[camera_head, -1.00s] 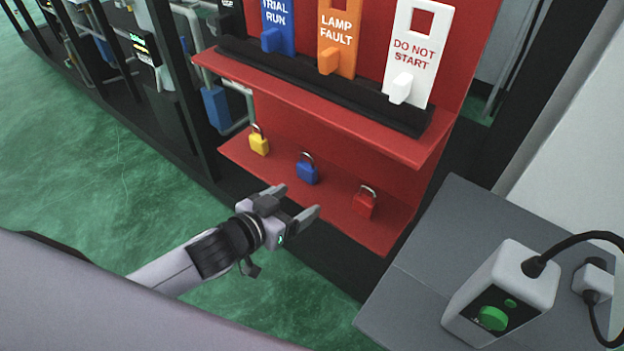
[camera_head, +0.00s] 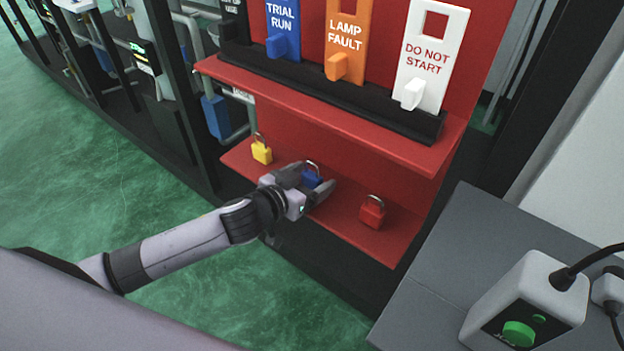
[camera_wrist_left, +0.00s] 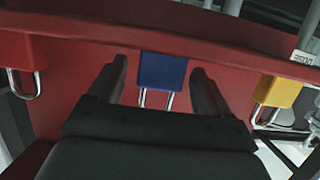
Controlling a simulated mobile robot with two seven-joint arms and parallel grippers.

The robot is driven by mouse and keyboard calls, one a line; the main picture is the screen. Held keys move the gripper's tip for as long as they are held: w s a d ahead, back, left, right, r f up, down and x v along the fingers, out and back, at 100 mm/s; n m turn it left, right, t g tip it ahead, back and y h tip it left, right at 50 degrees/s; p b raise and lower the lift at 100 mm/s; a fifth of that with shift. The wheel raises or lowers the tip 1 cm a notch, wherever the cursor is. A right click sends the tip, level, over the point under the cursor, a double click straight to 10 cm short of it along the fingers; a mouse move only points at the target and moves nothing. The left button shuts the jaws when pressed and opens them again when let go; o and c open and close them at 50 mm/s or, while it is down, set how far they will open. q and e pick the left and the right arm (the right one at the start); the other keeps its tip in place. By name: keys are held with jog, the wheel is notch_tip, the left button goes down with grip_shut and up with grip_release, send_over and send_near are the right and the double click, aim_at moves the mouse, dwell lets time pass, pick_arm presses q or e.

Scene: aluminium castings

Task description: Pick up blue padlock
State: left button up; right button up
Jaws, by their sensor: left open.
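The blue padlock (camera_head: 312,179) sits on the lower red shelf, between a yellow and a red padlock. My left gripper (camera_head: 314,180) is open, with its fingers reaching over the shelf on either side of the blue padlock. In the left wrist view the blue padlock (camera_wrist_left: 162,73) shows between the fingertips of the left gripper (camera_wrist_left: 160,78), with visible gaps on both sides. Its silver shackle points down in that picture. My gripper partly hides the padlock in the head view. The right gripper is out of view.
The yellow padlock (camera_head: 261,150) stands left and the red padlock (camera_head: 372,212) right on the same lower shelf (camera_head: 345,222). The upper red shelf (camera_head: 330,118) with tags overhangs them. A grey table (camera_head: 450,265) with a green-button box (camera_head: 527,305) is at the lower right.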

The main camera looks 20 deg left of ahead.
pick_arm(q)
jog(key=shift+w+d+f, duration=0.15)
jog(key=shift+w, duration=0.25)
jog(key=c, duration=1.1)
